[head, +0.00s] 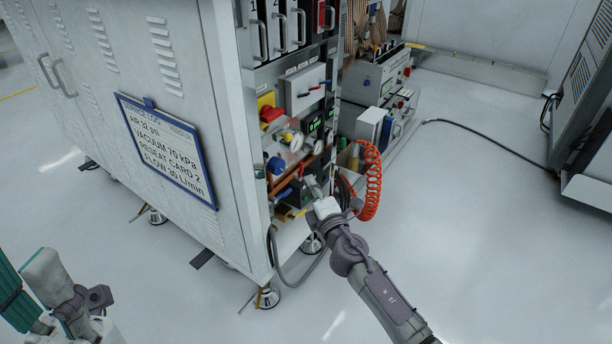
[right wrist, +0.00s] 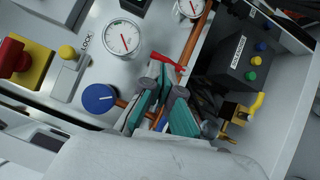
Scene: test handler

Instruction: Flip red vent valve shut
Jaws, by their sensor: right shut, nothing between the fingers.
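The red vent valve lever (right wrist: 169,62) shows in the right wrist view just beyond my right fingertips. It lies roughly crosswise to the copper pipe (right wrist: 195,40) next to it. In the head view it is a small red spot beside the pipe. My right gripper (right wrist: 164,88) is shut and empty, with its tips close to the lever; I cannot tell whether they touch. It also shows in the head view (head: 312,183) in front of the lower panel. The valve body is hidden behind the fingers. My left gripper (head: 12,295) is partly cut off at the lower left.
A blue knob (right wrist: 99,98), a gauge (right wrist: 122,37) and a red-yellow emergency switch (right wrist: 14,59) are left of the lever. A black button box (right wrist: 248,62) and a yellow-handled valve (right wrist: 256,104) are right. An orange coiled hose (head: 372,182) hangs beside my right arm.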

